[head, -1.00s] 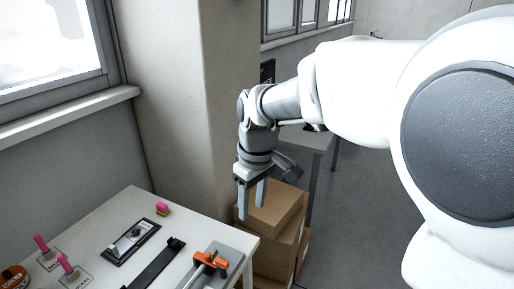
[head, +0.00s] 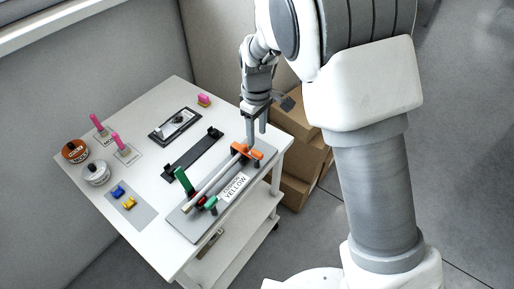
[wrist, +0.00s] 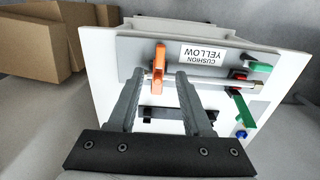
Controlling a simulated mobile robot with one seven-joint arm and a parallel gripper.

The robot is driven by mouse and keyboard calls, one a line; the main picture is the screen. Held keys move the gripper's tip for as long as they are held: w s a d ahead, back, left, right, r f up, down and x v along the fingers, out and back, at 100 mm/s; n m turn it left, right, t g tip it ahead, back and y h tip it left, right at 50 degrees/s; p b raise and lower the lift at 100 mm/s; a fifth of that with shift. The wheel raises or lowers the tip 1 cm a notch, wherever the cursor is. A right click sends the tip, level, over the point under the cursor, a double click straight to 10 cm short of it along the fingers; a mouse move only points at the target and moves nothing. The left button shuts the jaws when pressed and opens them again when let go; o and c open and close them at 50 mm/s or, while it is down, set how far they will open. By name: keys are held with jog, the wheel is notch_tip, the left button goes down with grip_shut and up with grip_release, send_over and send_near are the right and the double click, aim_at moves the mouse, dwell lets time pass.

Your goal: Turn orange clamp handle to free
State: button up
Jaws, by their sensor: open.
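The orange clamp handle (head: 256,154) sits at the far right end of a grey fixture plate (head: 178,223) on the white table. In the wrist view the orange handle (wrist: 160,66) stands upright in the picture, just ahead of and between my fingertips. My gripper (head: 257,137) is open and empty, pointing down over that end of the plate; in the wrist view its two fingers (wrist: 157,80) are spread apart. I cannot tell whether a finger touches the handle. A pale rod (head: 213,178) runs from the orange clamp towards green handles (head: 184,181) at the other end.
A "CUSHION YELLOW" label (head: 235,187) lies on the plate. A black bracket (head: 193,154) and a black-framed tray (head: 174,126) lie beside it. Pink-handled pieces (head: 118,142), two round tins (head: 75,151) and blue and yellow parts sit further left. Cardboard boxes (head: 298,150) stand behind the table.

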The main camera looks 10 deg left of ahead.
aim_at(257, 152)
notch_tip(257, 152, down, 8)
jog(key=shift+c, duration=0.2)
grip_shut()
dwell(0.4)
